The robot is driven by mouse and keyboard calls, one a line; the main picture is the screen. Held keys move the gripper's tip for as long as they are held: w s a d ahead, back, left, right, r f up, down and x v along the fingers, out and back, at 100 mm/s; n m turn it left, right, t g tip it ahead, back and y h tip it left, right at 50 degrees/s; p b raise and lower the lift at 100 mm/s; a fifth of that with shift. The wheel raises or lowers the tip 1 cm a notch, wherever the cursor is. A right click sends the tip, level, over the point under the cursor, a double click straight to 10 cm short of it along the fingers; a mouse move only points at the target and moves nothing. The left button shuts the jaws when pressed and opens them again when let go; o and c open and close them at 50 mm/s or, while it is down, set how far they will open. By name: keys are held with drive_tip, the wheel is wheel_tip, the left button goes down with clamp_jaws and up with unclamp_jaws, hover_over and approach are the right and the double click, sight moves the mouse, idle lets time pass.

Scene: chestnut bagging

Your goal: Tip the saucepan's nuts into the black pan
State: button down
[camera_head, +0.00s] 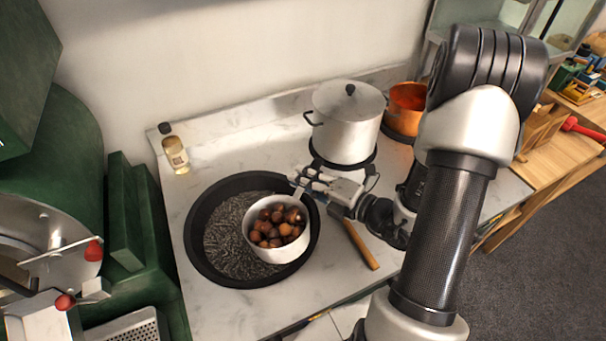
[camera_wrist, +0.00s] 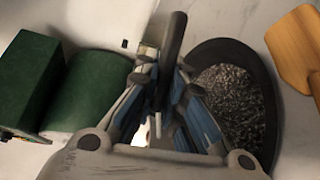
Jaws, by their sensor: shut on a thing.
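The white saucepan (camera_head: 251,243) holds several brown nuts (camera_head: 278,226) and looks roughly upright. It is over the right part of the wide black pan (camera_head: 193,243), which holds a bed of dark grey grains. The pan also shows in the wrist view (camera_wrist: 262,100). My gripper (camera_head: 305,180) is shut on the saucepan's handle (camera_head: 298,190), at the saucepan's upper right. In the wrist view the dark handle (camera_wrist: 172,50) stands between my gripper's fingers (camera_wrist: 162,90). The saucepan's bowl is mostly hidden in that view.
A lidded steel pot (camera_head: 345,125) and a copper pot (camera_head: 405,108) stand behind my gripper. A small bottle (camera_head: 175,155) stands at the back left. Green machinery (camera_head: 125,215) borders the left side.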

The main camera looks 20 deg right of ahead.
drive_tip(key=shift+w+a+g+h+p, duration=0.2)
drive_tip(key=shift+g+h+p, duration=0.45)
drive_tip(key=shift+p, duration=0.8)
drive_tip(key=shift+w+a+g+h+p, duration=0.1)
drive_tip(key=shift+w+g+h+p, duration=0.15)
drive_tip(key=shift+g+p, duration=0.95)
drive_tip(key=shift+p, duration=0.55)
drive_tip(key=shift+w+a+g+h+p, duration=0.15)
drive_tip(key=shift+g+h+p, duration=0.15)
drive_tip(key=shift+p, duration=0.2)
drive_tip(key=g+p, duration=0.1)
drive_tip(key=p, duration=0.1)
drive_tip(key=w+g+h+p, duration=0.1)
drive_tip(key=p, duration=0.1)
drive_tip(key=shift+a+f+n+g+p, duration=0.1)
drive_tip(key=shift+a+n+g+p, duration=0.2)
drive_tip(key=shift+p, duration=0.1)
drive_tip(key=shift+w+a+g+h+p, duration=0.1)
drive_tip(key=shift+w+g+h+p, duration=0.25)
drive_tip(key=shift+p, duration=0.45)
drive_tip(key=f+g+p, duration=0.1)
drive_tip(key=p, duration=0.1)
drive_tip(key=w+f+g+h+p, duration=0.1)
drive_tip(key=p, duration=0.1)
drive_tip(key=a+f+g+h+p, duration=0.1)
drive_tip(key=p, duration=0.2)
drive_tip(key=shift+w+a+f+g, duration=0.1)
drive_tip(key=shift+w+g, duration=0.2)
drive_tip(key=shift+w, duration=0.05)
